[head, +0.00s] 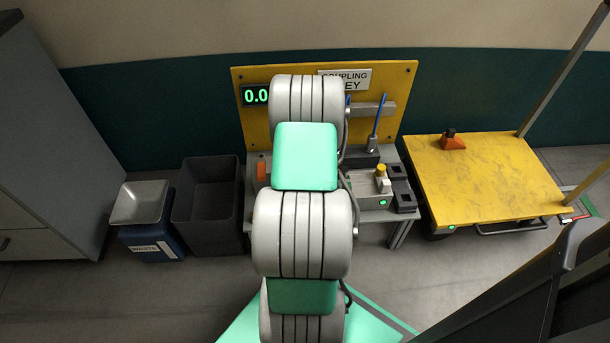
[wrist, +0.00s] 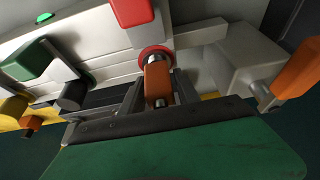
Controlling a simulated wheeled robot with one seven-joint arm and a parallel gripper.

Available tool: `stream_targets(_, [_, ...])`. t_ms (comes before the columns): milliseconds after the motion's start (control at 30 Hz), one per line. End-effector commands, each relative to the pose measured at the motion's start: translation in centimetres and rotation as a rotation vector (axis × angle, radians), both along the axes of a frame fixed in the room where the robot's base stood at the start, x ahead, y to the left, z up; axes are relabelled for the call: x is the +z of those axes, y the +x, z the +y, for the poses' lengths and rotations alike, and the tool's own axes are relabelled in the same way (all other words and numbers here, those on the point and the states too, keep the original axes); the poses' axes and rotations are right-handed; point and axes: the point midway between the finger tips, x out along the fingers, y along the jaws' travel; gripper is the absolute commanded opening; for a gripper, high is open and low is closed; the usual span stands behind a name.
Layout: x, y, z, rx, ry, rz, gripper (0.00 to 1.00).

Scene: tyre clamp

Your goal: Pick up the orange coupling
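An orange coupling-like piece (wrist: 157,80) with a metal tip shows in the wrist view, with a red ring (wrist: 155,50) at its far end. It lies between the two dark fingers of my gripper (wrist: 159,92), which sit close along its sides. I cannot tell whether the fingers touch it. In the head view my arm covers the middle of the bench and hides the gripper and this piece. Another orange part (wrist: 297,70) stands at the right of the wrist view, apart from the fingers.
A red part (wrist: 131,10) and a green part (wrist: 30,58) are nearby. The bench (head: 374,205) stands before a yellow backboard (head: 385,80). A dark bin (head: 207,205) and blue waste box (head: 153,240) stand left. A yellow cart (head: 490,180) with an orange-brown block (head: 452,142) is right.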

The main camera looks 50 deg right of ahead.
Motion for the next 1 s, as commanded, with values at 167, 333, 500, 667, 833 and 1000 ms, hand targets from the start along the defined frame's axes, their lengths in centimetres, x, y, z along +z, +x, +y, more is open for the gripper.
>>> stream_targets(167, [0.0, 0.0, 0.0, 0.000, 0.000, 0.000, 0.23])
stream_targets(333, [0.0, 0.0, 0.0, 0.000, 0.000, 0.000, 0.09])
stream_targets(500, [0.0, 0.0, 0.0, 0.000, 0.001, 0.001, 0.00])
stream_targets(667, [0.0, 0.0, 0.0, 0.000, 0.000, 0.000, 0.00])
stream_targets(833, [0.1, 0.0, 0.0, 0.000, 0.000, 0.000, 0.00])
stream_targets(1000, [1.3, 0.0, 0.0, 0.000, -0.002, -0.001, 0.00])
